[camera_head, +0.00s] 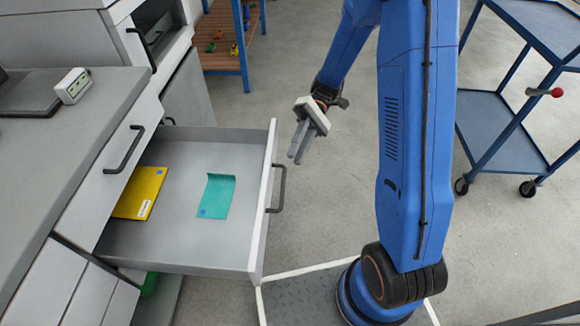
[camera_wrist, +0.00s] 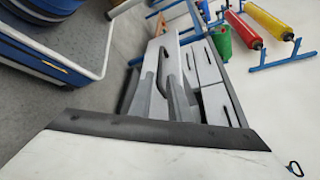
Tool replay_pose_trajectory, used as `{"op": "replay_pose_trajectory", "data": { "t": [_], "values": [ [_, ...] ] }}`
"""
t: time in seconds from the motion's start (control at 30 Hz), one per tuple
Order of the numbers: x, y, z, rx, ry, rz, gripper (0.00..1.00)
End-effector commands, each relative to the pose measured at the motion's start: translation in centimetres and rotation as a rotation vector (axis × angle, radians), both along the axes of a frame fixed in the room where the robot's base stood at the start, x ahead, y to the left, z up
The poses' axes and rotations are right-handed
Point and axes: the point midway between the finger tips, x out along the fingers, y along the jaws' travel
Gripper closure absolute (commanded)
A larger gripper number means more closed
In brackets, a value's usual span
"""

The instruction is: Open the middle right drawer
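A grey-white drawer (camera_head: 264,215) stands pulled well out of the cabinet on the left in the head view. A yellow packet (camera_head: 140,193) and a teal sheet (camera_head: 217,195) lie inside it. Its dark bar handle (camera_head: 281,190) is on the front face. My gripper (camera_head: 297,157) is to the right of the handle and apart from it, fingers pointing down. In the wrist view, my gripper's fingers (camera_wrist: 163,98) are spread with a gap between them and hold nothing. A dark handle (camera_wrist: 161,62) shows beyond the fingertips.
Another closed drawer front with a handle (camera_head: 124,150) is at left, below the grey countertop (camera_head: 75,128). A small white device (camera_head: 73,86) stands on the countertop. A blue cart (camera_head: 505,135) is at right. Open floor (camera_head: 325,205) lies right of the drawer.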

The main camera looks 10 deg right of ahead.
Motion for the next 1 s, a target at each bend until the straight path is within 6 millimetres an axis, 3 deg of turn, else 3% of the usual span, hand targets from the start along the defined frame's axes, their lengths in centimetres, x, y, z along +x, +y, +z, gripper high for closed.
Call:
{"op": "replay_pose_trajectory", "data": {
  "t": [0.2,0.4,1.0],
  "values": [
    [3.3,-2.3,0.8,0.000,-0.001,-0.002,0.83],
    [5.0,-3.5,1.3,0.000,-0.001,-0.001,0.83],
    [5.6,-3.9,1.5,0.000,0.000,0.000,0.83]
  ]
}}
